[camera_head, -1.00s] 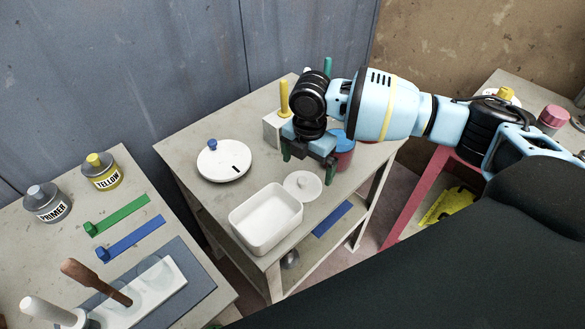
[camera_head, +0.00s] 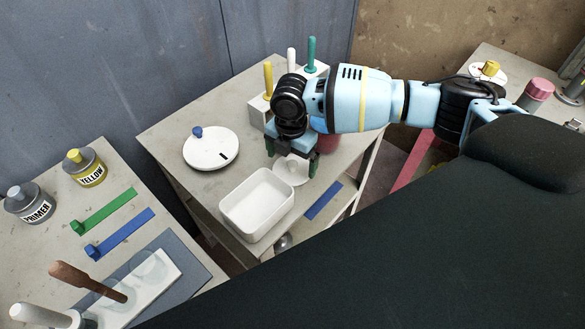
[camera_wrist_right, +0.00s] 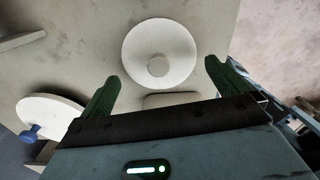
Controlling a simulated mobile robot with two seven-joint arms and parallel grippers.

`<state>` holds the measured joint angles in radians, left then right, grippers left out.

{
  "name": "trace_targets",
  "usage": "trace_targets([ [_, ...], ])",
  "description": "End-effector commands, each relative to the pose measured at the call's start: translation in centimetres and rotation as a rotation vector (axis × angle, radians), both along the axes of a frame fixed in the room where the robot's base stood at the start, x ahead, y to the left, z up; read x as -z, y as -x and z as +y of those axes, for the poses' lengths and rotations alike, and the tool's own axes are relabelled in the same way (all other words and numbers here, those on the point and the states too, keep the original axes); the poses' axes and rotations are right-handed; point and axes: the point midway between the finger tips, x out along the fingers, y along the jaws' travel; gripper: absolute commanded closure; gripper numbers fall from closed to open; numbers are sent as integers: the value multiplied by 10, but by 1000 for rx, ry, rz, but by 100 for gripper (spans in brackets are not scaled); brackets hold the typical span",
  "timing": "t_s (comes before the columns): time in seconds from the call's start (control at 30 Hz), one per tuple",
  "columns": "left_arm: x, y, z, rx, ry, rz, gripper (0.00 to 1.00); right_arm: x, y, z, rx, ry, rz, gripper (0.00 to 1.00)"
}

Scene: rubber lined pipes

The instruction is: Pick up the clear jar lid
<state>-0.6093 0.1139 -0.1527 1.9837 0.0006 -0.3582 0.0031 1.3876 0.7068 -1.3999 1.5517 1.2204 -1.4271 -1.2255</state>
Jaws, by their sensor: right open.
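A pale round lid (camera_head: 291,174) with a small centre knob lies on the middle table, beside a white box. It looks whitish rather than clear, and my gripper hides its far edge in the head view. My right gripper (camera_head: 292,158) is open and empty, with its green fingertips just above and behind the lid. In the right wrist view the lid (camera_wrist_right: 165,38) lies ahead of the open gripper (camera_wrist_right: 161,72), its knob between the fingertip lines. I see no clear contact. My left gripper is not in view.
The white rectangular box (camera_head: 257,204) stands close to the lid. A white disc with a blue knob (camera_head: 210,150) lies to the left. A holder with yellow, white and teal handles (camera_head: 261,108) stands behind the gripper. A reddish jar (camera_head: 328,143) is close on the right.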

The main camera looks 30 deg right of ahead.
Motion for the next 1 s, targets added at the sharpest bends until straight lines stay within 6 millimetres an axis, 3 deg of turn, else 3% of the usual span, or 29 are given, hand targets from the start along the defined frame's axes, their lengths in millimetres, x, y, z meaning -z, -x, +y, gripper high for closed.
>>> trace_targets([
  [0.2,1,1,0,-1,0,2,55,24,1,-1,2,0,2,0],
  [0.47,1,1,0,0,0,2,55,26,1,-1,2,0,1,0],
  [0.7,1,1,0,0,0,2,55,26,1,-1,2,0,1,29],
  [1.0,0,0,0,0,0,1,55,20,0,0,2,0,-1,29],
])
